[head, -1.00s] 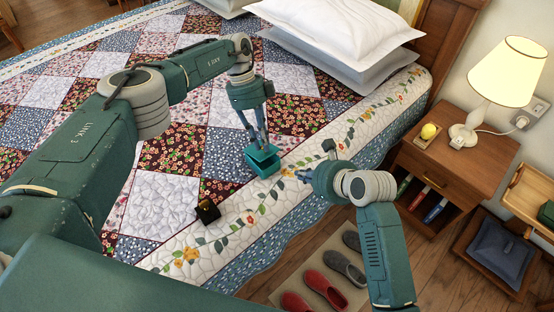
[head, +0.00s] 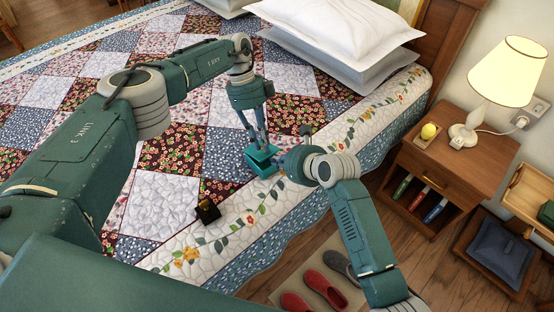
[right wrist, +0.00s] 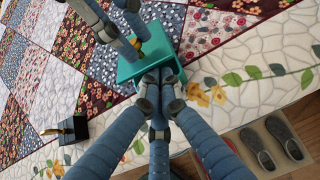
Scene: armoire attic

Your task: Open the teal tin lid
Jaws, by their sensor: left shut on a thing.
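My left gripper (head: 258,146) reaches down from above and is shut on the teal tin. Its fingers cover part of the top, and a small yellow bit shows beside them in the right wrist view. My right gripper (right wrist: 161,76) has its fingertips close together at the tin's near side. I cannot tell whether they touch it or how far apart they are.
A small dark box (head: 208,210) lies on the quilt left of the tin. White pillows (head: 340,38) are at the head of the bed. A nightstand (head: 450,165) with a lamp (head: 500,75) stands at right. Slippers (head: 325,285) lie on the floor mat below.

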